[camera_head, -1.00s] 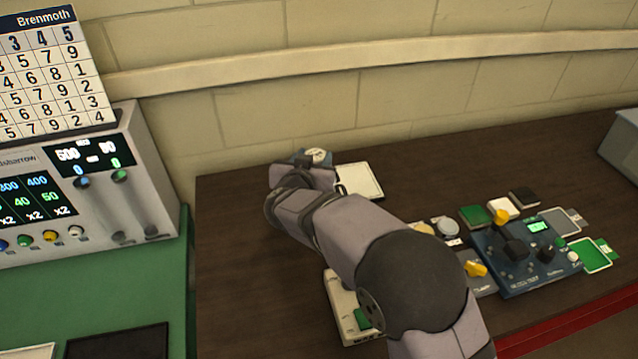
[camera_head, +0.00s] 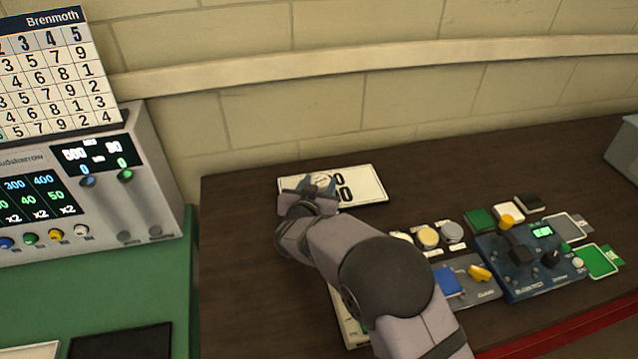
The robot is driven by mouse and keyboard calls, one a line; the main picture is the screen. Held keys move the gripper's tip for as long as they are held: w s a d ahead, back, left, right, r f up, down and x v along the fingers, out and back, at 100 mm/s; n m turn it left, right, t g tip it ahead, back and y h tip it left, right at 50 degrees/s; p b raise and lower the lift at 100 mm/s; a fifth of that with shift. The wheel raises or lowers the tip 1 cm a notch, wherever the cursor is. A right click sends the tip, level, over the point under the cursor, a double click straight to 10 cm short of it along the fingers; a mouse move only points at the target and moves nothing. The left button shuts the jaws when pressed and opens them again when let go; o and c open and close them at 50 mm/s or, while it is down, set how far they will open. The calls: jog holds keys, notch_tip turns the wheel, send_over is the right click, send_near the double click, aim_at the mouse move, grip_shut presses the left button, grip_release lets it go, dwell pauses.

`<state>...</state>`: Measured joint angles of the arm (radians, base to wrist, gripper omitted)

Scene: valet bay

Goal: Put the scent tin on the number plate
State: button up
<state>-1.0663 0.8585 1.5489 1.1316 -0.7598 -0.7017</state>
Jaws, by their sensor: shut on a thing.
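The number plate (camera_head: 368,186) is a flat white rectangle with black characters, lying on the dark table near the wall. My gripper (camera_head: 319,187) is over the plate's left half and hides part of it. It is shut on the scent tin (camera_head: 321,179), a small round tin with a pale top, mostly hidden by the jaws. The tin shows over the left part of the plate. I cannot tell whether it touches the plate or is held just above it.
To the right are round knobs (camera_head: 428,237), a panel with a blue square (camera_head: 448,281) and a blue control box (camera_head: 527,262). A grey instrument (camera_head: 80,180) stands at the left on a green surface. My arm partly covers a pale device (camera_head: 349,321).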

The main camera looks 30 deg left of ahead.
jog(key=shift+f, duration=0.1)
jog(key=o, duration=1)
jog(key=shift+o, duration=0.2)
jog(key=shift+s, duration=0.15)
jog(key=b+v, duration=0.1)
jog(key=v, duration=1.1)
jog(key=shift+b, duration=0.35)
